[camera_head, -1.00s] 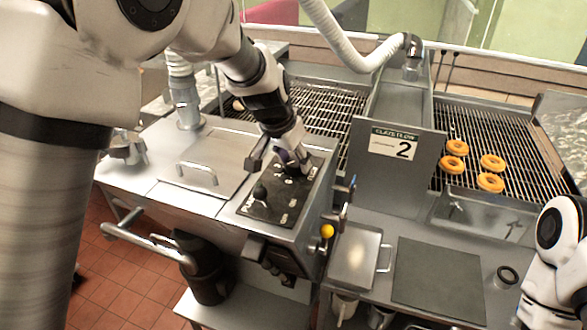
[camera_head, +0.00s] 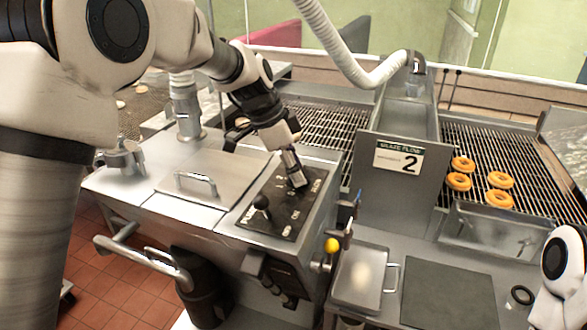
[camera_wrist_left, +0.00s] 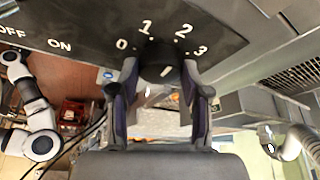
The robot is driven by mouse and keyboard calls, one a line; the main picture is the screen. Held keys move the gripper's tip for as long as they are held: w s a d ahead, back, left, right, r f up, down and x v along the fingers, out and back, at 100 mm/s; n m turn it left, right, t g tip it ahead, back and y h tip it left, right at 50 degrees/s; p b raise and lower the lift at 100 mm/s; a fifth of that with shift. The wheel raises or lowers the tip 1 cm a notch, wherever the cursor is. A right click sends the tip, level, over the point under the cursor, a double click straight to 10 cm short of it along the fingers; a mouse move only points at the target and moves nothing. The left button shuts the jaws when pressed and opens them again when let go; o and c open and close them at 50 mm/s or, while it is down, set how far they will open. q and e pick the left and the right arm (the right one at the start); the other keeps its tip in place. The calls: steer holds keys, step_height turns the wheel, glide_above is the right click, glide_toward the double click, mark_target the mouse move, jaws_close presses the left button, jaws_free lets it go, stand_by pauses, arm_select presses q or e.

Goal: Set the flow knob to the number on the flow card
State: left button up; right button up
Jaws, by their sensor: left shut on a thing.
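The flow card (camera_head: 399,158) stands on the grey upright plate and reads 2. The dark flow knob (camera_wrist_left: 158,68) sits on the black control panel (camera_head: 268,222), with 0, 1, 2 and 3 in an arc around it in the left wrist view. A short white mark shows on the knob, slanting to the upper right; I cannot tell exactly which number it points to. My left gripper (camera_head: 297,180) is on the knob, hiding it in the head view. In the left wrist view its two fingers (camera_wrist_left: 160,88) are shut on the knob's sides. My right gripper is out of view.
A black lever (camera_head: 262,203) stands on the same panel, left of my gripper. A lidded hopper (camera_head: 215,175) with a handle is to the left. Several doughnuts (camera_head: 499,180) lie on the wire conveyor at right. A metal tray (camera_head: 360,277) and dark mat (camera_head: 447,297) lie in front.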

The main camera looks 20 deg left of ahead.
arm_select(q)
steer(key=shift+s+f+m+g, duration=0.1)
steer(key=shift+f+m+g, duration=0.2)
steer(key=shift+m, duration=0.2)
steer(key=o, duration=1.2)
steer(key=shift+d, duration=0.1)
steer(key=shift+c, duration=0.2)
steer(key=shift+w+d, duration=0.2)
steer(key=v, duration=1.2)
